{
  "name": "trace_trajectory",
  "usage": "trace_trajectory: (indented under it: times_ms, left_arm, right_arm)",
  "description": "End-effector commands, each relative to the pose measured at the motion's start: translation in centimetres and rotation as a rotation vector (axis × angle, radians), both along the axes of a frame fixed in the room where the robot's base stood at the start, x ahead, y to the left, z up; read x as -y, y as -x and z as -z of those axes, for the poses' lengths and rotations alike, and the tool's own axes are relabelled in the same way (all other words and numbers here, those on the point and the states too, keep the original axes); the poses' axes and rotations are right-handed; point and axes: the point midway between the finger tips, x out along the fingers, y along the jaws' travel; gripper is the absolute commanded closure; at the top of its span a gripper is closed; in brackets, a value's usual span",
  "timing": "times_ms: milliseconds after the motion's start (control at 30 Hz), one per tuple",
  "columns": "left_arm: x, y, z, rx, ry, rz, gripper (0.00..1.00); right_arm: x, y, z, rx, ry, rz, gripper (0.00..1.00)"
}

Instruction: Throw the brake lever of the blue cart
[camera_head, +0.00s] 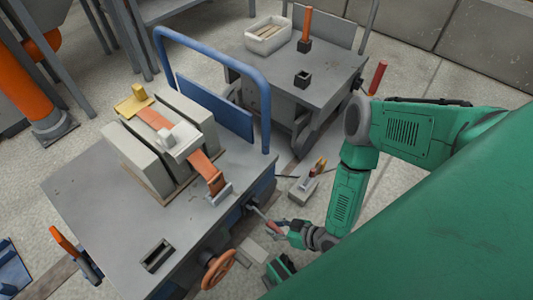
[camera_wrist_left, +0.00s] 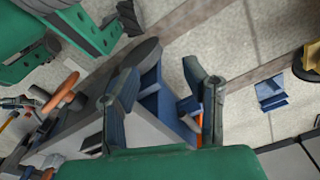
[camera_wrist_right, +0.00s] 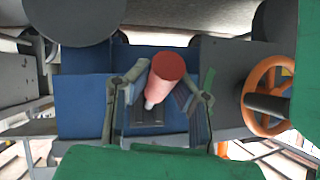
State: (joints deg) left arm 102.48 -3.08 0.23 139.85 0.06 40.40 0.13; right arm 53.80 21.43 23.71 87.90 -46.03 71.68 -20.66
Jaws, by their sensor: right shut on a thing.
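The blue cart (camera_head: 75,190) has a grey top and a blue tube handle. Its brake lever (camera_head: 258,212) comes out of the cart's right side as a thin rod with a red grip. My right gripper (camera_head: 280,228) is shut on the red grip. In the right wrist view the red grip (camera_wrist_right: 167,70) stands between the fingers of my right gripper (camera_wrist_right: 158,100), its round end towards the camera. My left gripper (camera_wrist_left: 163,95) is open and empty in the left wrist view, its fingers wide apart. I cannot make out the left gripper in the head view.
An orange handwheel (camera_head: 218,270) sits on the cart's side near the lever. Strapped pale slabs (camera_head: 140,155) load the top. A second grey cart (camera_head: 300,75) with a red-gripped lever (camera_head: 377,77) stands behind. A small grey box (camera_head: 303,190) lies on the floor nearby.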

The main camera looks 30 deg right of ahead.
Motion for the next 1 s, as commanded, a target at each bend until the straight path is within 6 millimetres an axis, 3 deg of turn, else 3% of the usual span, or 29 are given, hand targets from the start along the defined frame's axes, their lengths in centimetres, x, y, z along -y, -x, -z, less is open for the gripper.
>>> trace_trajectory:
  times_ms: [700,733,800,1000]
  left_arm:
    - [0.04,-0.02,0.53,0.001,0.001,0.001,0.60]
    - [0.04,-0.02,0.53,0.001,0.001,0.001,0.60]
    - [0.05,-0.02,0.53,0.001,0.001,0.001,0.60]
    - [0.05,-0.02,0.52,0.001,0.001,0.001,0.60]
  right_arm:
    - [1.01,0.28,0.91,0.057,-0.015,-0.001,1.00]
    - [1.01,0.29,0.92,0.056,-0.014,-0.001,0.76]
    - [0.99,0.26,0.89,0.057,-0.013,-0.001,0.59]
    - [0.81,0.01,0.71,0.063,-0.016,-0.001,0.59]
